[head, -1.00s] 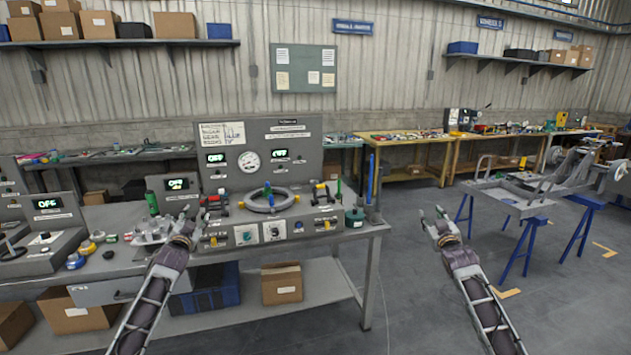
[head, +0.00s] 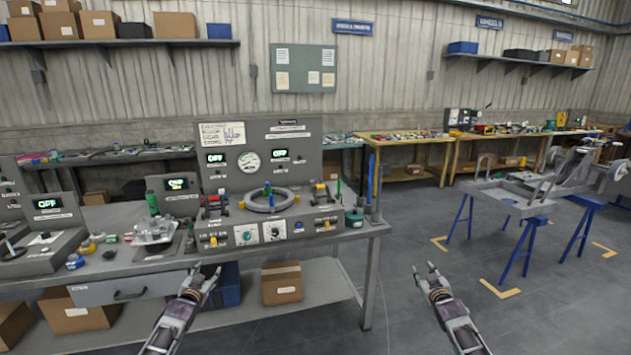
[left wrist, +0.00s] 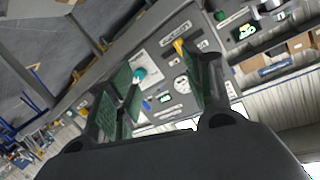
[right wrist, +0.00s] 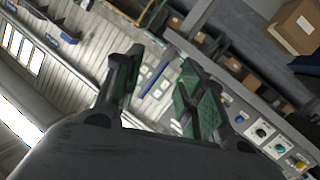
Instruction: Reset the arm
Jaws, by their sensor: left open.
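My left gripper (head: 205,279) is open and empty in front of the workbench's front edge, below the control panel. In the left wrist view its two green-padded fingers (left wrist: 165,88) stand apart with nothing between them. My right gripper (head: 432,276) is over the open floor to the right of the bench. In the right wrist view its fingers (right wrist: 157,90) are spread apart, with nothing held. Both arms come up from the bottom of the head view.
The workbench (head: 345,240) carries a test panel with a ring (head: 268,200), dials and switches. A clear tray (head: 155,232) and small coloured parts sit to its left. A drawer (head: 125,289) is below. A chassis on blue trestles (head: 518,250) stands at right. Floor between is clear.

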